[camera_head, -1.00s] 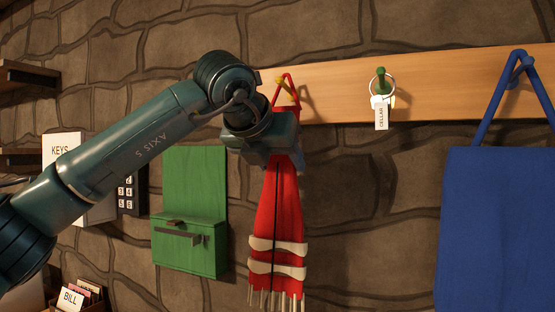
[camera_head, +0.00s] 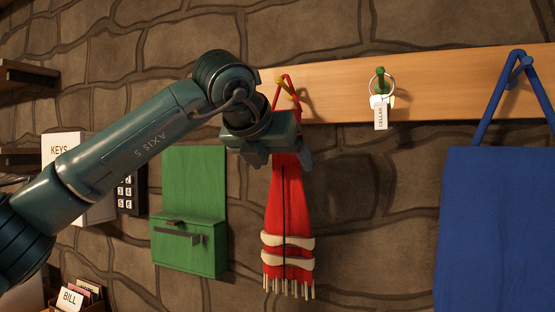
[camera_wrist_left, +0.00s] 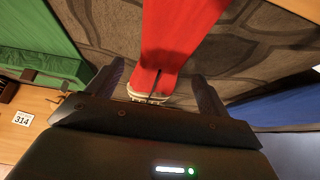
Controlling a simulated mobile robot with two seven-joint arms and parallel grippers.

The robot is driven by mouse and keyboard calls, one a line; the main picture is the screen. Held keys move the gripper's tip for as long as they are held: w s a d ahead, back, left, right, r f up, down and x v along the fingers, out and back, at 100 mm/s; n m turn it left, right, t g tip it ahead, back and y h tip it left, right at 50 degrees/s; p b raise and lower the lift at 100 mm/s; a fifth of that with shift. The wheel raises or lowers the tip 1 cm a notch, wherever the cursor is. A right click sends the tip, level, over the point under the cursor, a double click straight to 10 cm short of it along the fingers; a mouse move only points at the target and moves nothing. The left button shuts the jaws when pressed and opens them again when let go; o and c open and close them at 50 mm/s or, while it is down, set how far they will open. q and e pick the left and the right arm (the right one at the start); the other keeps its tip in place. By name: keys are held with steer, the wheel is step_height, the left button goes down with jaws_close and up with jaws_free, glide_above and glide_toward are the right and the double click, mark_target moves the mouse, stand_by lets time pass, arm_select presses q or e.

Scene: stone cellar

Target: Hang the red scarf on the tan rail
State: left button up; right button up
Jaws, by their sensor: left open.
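The red scarf (camera_head: 288,205) hangs by its red loop from a yellow peg (camera_head: 284,88) near the left end of the tan rail (camera_head: 335,82). It has cream stripes and a fringe at its lower end. My left gripper (camera_head: 302,158) is in front of the scarf's upper part, just below the loop, and hides some of it. In the left wrist view the scarf (camera_wrist_left: 178,40) runs down between the two spread fingers of my left gripper (camera_wrist_left: 160,88). The fingers stand apart from its sides. My right gripper is not in view.
On the rail, a key ring with a white tag (camera_head: 381,117) hangs from a green peg, and a blue bag (camera_head: 498,225) hangs further right. A green wall box (camera_head: 192,225), a keypad (camera_head: 129,192) and a white KEYS box (camera_head: 65,150) are on the left.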

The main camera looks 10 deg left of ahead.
arm_select(q)
steer(key=b+v, duration=0.2)
steer(key=v, duration=1.1)
